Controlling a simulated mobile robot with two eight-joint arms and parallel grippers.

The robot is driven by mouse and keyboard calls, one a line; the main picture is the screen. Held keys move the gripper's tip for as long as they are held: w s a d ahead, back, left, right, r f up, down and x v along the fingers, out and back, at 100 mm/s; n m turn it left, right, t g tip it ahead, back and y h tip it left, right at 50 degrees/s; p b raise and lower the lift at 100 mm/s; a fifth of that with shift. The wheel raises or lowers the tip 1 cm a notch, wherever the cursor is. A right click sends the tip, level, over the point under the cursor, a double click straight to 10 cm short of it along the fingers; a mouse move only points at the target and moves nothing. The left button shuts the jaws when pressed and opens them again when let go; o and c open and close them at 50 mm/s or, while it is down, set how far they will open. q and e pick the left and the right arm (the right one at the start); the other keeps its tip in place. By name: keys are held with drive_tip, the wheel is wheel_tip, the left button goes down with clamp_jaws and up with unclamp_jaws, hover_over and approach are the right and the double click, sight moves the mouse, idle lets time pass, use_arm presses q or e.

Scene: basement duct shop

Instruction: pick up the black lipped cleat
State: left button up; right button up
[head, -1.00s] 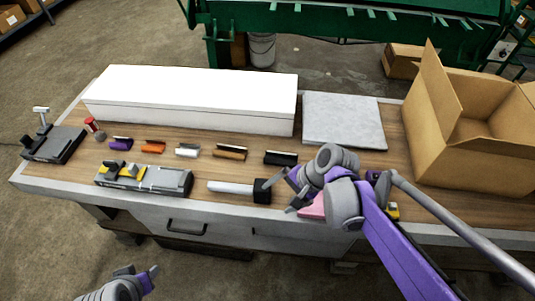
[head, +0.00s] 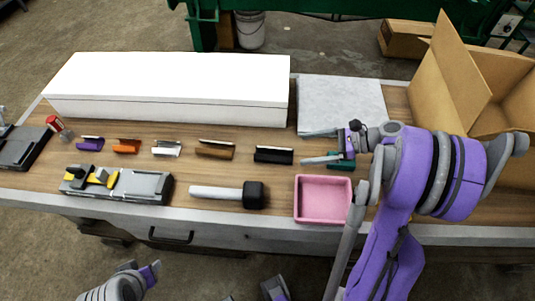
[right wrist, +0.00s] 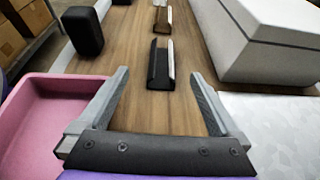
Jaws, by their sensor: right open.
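My right gripper (head: 312,160) is just right of the cleat in the head view; in the right wrist view the right gripper (right wrist: 160,80) is open and empty. My left gripper (head: 150,270) is low at the left, off the bench front, and its jaws are not clear.
Brown (head: 215,150), white (head: 166,149), orange (head: 127,146) and purple (head: 90,144) cleats lie to the left. A pink tray (head: 322,219) and a mallet (head: 228,195) are in front. A long white box (head: 170,90), a grey sheet (head: 342,100) and a cardboard box (head: 450,90) stand behind.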

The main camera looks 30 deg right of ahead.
sight(275, 153)
drive_tip(key=shift+w+f, duration=0.1)
drive_tip(key=shift+f, duration=0.5)
drive_tip(key=x, duration=1.1)
drive_tip(key=shift+w, duration=0.25)
drive_tip(key=c, duration=1.5)
